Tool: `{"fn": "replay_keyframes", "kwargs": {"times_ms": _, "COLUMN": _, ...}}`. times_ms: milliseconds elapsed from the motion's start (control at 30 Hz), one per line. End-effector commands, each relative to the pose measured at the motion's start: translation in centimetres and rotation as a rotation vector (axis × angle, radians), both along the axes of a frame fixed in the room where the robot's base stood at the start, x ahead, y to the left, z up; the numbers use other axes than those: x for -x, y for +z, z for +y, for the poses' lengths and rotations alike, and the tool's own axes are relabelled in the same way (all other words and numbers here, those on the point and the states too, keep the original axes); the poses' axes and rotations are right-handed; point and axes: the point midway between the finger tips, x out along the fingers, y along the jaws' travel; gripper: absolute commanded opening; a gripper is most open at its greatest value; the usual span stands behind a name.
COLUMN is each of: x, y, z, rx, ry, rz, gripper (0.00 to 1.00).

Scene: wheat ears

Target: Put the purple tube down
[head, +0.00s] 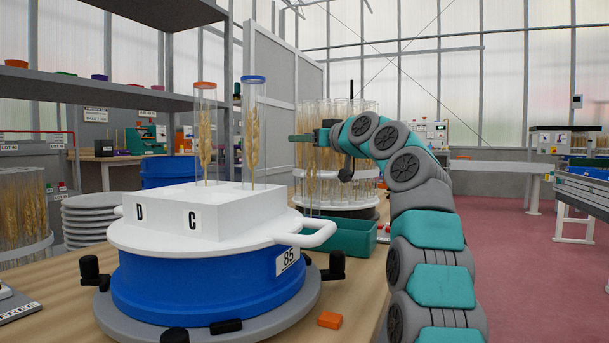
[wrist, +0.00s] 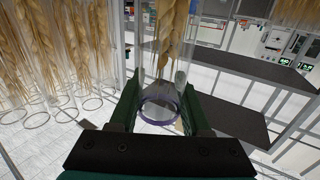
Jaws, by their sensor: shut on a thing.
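In the wrist view, my gripper (wrist: 160,112) is shut on a clear tube with a purple ring (wrist: 158,104) at its near end and wheat ears (wrist: 168,35) inside. In the head view, my gripper (head: 306,137) is raised right of the white block and in front of a rack of clear tubes. The held tube is hard to tell from the tubes behind it there. The white block (head: 215,212), marked D and C, sits on a blue round base (head: 205,290) and holds an orange-capped tube (head: 205,125) and a blue-capped tube (head: 253,125), both upright.
A rack of wheat tubes (head: 345,110) stands behind my gripper, with a green bin (head: 340,238) in front. An orange block (head: 330,320) lies on the wooden table (head: 355,290). Stacked white dishes (head: 88,215) and more wheat tubes (head: 22,205) are at left.

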Motion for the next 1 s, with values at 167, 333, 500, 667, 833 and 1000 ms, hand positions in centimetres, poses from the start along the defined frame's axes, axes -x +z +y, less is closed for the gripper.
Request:
{"fn": "replay_keyframes", "kwargs": {"times_ms": 167, "x": 0.1, "y": -1.2, "z": 0.0, "rx": 0.000, "ry": 0.000, "rz": -0.001, "gripper": 0.00}}
{"fn": "replay_keyframes", "kwargs": {"times_ms": 333, "x": 0.2, "y": -2.9, "z": 0.1, "rx": -0.001, "ry": 0.002, "rz": -0.003, "gripper": 0.00}}
{"fn": "replay_keyframes", "kwargs": {"times_ms": 500, "x": 0.1, "y": -4.3, "z": 0.1, "rx": 0.001, "ry": 0.003, "rz": 0.001, "gripper": 0.00}}
{"fn": "replay_keyframes", "kwargs": {"times_ms": 667, "x": 0.1, "y": -4.0, "z": 0.1, "rx": 0.001, "ry": 0.001, "rz": -0.001, "gripper": 0.00}}
{"fn": "replay_keyframes", "kwargs": {"times_ms": 833, "x": 0.1, "y": -4.3, "z": 0.1, "rx": 0.000, "ry": 0.001, "rz": -0.001, "gripper": 0.00}}
{"fn": "replay_keyframes", "kwargs": {"times_ms": 1000, "x": 0.1, "y": -4.3, "z": 0.1, "rx": 0.001, "ry": 0.001, "rz": -0.001, "gripper": 0.60}}
